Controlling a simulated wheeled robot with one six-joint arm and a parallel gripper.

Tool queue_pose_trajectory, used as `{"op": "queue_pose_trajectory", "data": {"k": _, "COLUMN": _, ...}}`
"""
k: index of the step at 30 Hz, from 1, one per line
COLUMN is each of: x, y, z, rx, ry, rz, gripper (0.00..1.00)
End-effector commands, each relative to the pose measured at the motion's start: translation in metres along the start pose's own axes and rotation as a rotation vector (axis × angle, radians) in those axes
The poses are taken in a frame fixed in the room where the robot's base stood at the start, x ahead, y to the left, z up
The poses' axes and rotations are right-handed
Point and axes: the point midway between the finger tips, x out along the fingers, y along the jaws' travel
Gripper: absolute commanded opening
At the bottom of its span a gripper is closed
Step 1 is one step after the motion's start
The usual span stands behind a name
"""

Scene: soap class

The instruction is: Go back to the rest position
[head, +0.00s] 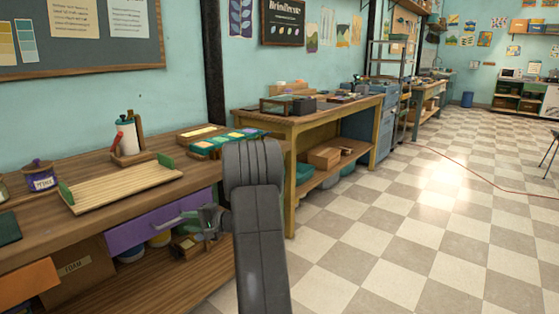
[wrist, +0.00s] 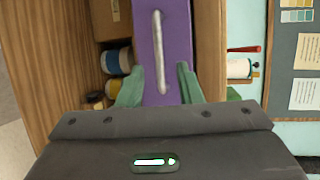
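My gripper (head: 200,221) is in front of the purple drawer (head: 148,226) under the wooden workbench. In the wrist view its two green fingers (wrist: 159,84) are spread apart with nothing held between them. The purple drawer front (wrist: 177,32) fills the middle of that view. Its pale bar handle (wrist: 159,50) lies ahead of and between the fingers, and I see no finger closed on it. The drawer looks about flush with the bench, but I cannot tell exactly. My dark arm hides part of the bench's right end in the head view.
The workbench top (head: 45,188) carries a ribbed wooden tray (head: 122,182), a purple-lidded jar (head: 40,175) and a bottle in a stand (head: 127,138). A second table (head: 300,122) stands beyond. The checkered floor (head: 400,230) at right is mostly clear.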

Motion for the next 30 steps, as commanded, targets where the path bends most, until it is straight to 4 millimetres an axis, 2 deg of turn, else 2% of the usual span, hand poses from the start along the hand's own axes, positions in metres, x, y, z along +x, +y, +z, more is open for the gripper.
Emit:
{"op": "queue_pose_trajectory", "data": {"k": 1, "x": 0.012, "y": 0.002, "z": 0.001, "rx": -0.001, "ry": -0.004, "rz": 0.0, "gripper": 0.32}}
{"op": "queue_pose_trajectory", "data": {"k": 6, "x": 0.041, "y": 0.002, "z": 0.001, "rx": 0.0, "ry": -0.003, "rz": 0.001, "gripper": 0.32}}
{"op": "queue_pose_trajectory", "data": {"k": 12, "x": 0.062, "y": 0.001, "z": 0.001, "rx": -0.001, "ry": -0.001, "rz": 0.001, "gripper": 0.32}}
{"op": "queue_pose_trajectory", "data": {"k": 28, "x": 0.059, "y": 0.001, "z": 0.0, "rx": 0.0, "ry": 0.0, "rz": 0.001, "gripper": 0.32}}
{"op": "queue_pose_trajectory", "data": {"k": 30, "x": 0.053, "y": 0.0, "z": 0.0, "rx": 0.001, "ry": 0.0, "rz": 0.001, "gripper": 0.32}}
